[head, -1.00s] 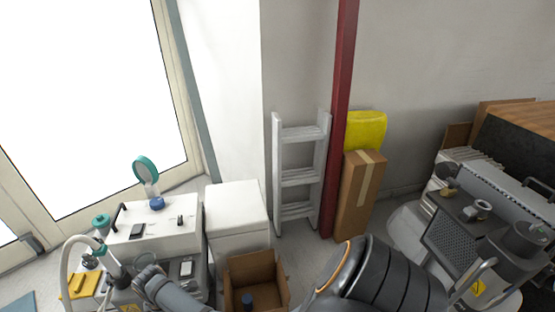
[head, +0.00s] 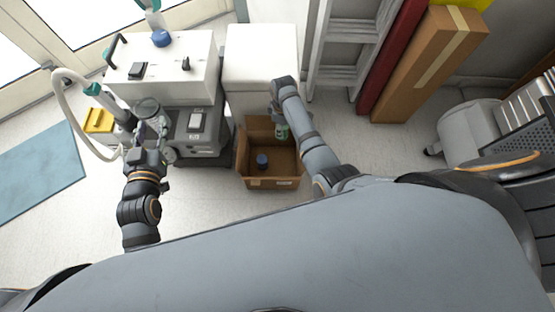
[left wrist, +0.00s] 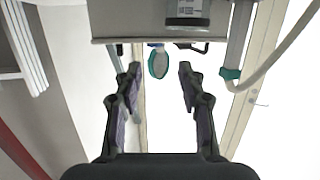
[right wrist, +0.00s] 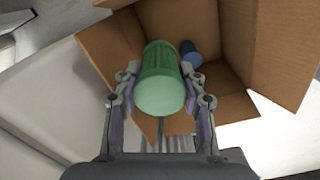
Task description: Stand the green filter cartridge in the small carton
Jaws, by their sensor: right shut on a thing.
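The green filter cartridge (right wrist: 160,82) is between the fingers of my right gripper (right wrist: 160,76), which is shut on it. In the head view the cartridge (head: 282,131) shows below my right gripper (head: 280,118), at the back right part of the small carton (head: 270,183). The brown carton stands open on the floor and also fills much of the right wrist view (right wrist: 240,50). How far the cartridge's far end is above the carton's bottom is hidden. My left gripper (left wrist: 159,72) is open and empty; it also shows in the head view (head: 148,130), beside the compressor units.
A blue-capped item (head: 262,160) stands inside the carton. A white cabinet (head: 262,65) is behind the carton, and a grey compressor unit (head: 200,125) with a white box (head: 165,70) is left. A ladder (head: 345,45) and tall carton (head: 425,65) stand right.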

